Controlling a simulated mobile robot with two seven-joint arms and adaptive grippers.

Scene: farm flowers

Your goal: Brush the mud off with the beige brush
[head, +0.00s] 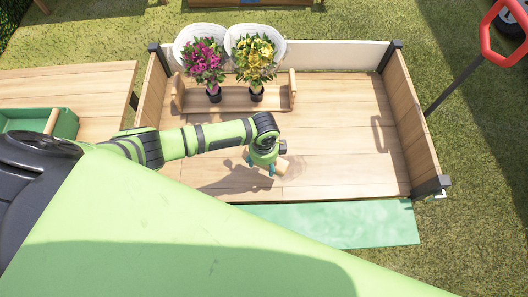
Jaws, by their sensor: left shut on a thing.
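My left gripper (262,168) reaches in from the left over the wooden bed of a cart. It is shut on the beige brush (282,167), which is partly hidden by the fingers and wrist. The brush is low over the planks or touching them; I cannot tell which. A faint brownish mud mark (292,173) shows on the planks just right of the brush. My right gripper is not in view.
The cart bed (340,135) has raised side walls. A wooden carrier (235,100) with pink flowers (204,62) and yellow flowers (255,58) stands at its back left. A green crate (62,121) sits on the table at left. The bed's right side is clear.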

